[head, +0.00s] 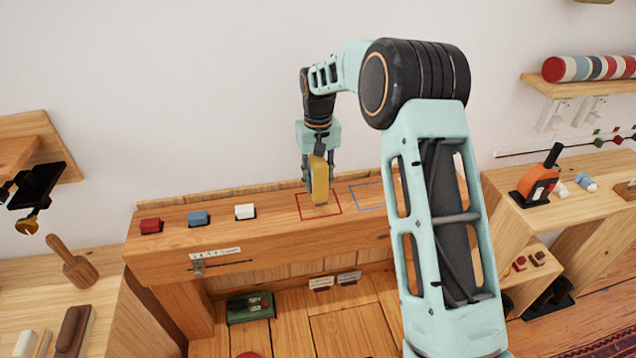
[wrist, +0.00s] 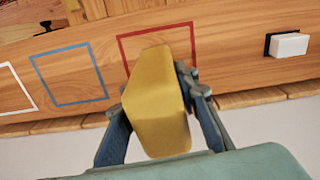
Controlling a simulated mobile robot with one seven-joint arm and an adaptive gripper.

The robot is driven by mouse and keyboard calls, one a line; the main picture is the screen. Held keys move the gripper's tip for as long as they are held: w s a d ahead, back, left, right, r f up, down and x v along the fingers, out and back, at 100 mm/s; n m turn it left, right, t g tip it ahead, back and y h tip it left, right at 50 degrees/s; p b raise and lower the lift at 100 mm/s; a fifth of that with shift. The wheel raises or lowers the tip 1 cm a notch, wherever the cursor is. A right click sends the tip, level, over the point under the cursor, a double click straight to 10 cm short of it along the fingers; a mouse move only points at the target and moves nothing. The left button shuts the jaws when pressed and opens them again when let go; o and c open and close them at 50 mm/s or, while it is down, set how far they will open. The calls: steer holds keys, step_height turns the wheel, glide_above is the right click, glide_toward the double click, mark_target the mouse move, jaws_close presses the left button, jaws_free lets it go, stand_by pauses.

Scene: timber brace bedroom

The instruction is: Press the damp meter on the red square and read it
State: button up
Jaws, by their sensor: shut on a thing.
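My gripper (head: 319,165) is shut on a yellow block-shaped meter (head: 319,182), which hangs upright between the fingers. In the wrist view the yellow meter (wrist: 158,95) fills the middle and hides much of what lies beyond it. The red square (head: 334,211) is an outline on the wooden beam top, directly under and around the meter's lower end in the head view. In the wrist view the red square (wrist: 122,44) shows behind the meter's far end. I cannot tell whether the meter touches the wood. No reading is visible on it.
A blue square outline (head: 357,196) lies right of the red one, partly behind my arm. Red (head: 150,226), blue (head: 198,218) and white (head: 245,211) blocks sit along the beam's left. An orange tool (head: 538,181) stands on the right bench. A wall rises behind.

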mark_target(319, 160)
steer(key=shift+r+p, duration=1)
steer(key=shift+r, duration=1.4)
